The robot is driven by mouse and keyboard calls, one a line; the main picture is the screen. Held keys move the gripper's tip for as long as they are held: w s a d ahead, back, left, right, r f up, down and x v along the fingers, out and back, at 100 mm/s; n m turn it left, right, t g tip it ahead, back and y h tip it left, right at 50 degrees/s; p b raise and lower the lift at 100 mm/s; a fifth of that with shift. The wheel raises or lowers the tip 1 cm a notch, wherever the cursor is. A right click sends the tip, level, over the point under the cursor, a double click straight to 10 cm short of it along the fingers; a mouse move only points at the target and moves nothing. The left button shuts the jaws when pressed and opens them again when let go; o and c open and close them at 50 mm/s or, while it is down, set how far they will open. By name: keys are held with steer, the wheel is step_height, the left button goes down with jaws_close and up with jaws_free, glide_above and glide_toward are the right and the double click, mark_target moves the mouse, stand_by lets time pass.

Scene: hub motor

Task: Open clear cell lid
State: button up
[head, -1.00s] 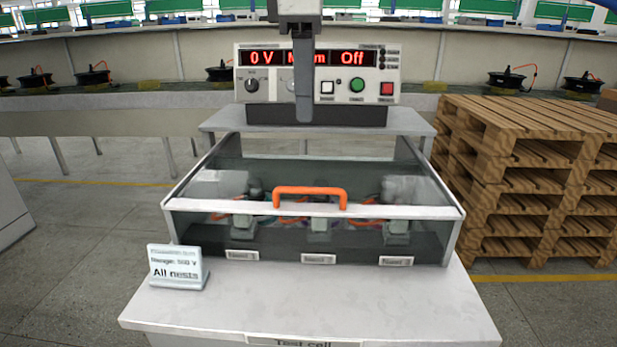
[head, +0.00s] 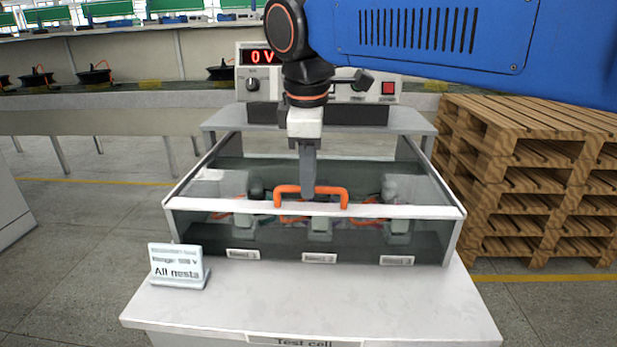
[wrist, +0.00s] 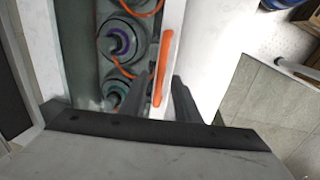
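The clear cell lid (head: 225,187) is closed over the test cell, with a white front rail and an orange handle (head: 283,191) at its middle. The handle also shows in the wrist view (wrist: 164,62). My gripper (head: 307,194) points down at the handle, its near finger overlapping the bar in the head view. In the wrist view my gripper (wrist: 164,98) has its two fingers apart, one on each side of the handle, with a gap visible. Whether either finger touches the bar cannot be told.
Three nests with motor parts (wrist: 122,42) lie under the lid. A tester panel (head: 388,88) stands behind on a shelf, partly hidden by my arm. A sign reading "All nests" (head: 176,265) stands at the front left. Stacked wooden pallets (head: 530,180) stand at the right.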

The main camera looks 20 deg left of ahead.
steer(key=shift+f, duration=0.35)
steer(key=shift+c, duration=0.2)
jaws_close()
steer(key=w+a, duration=0.1)
steer(key=w, duration=0.6)
steer(key=w+a, duration=0.2)
steer(key=w, duration=0.6)
steer(key=w+a, duration=0.2)
steer(key=w, duration=0.6)
steer(key=shift+a, duration=0.25)
steer(key=shift+o, duration=0.2)
jaws_free()
steer(key=s+r, duration=0.3)
steer(key=r, duration=1.4)
steer(key=shift+s+d, duration=0.15)
steer(key=shift+d, duration=0.25)
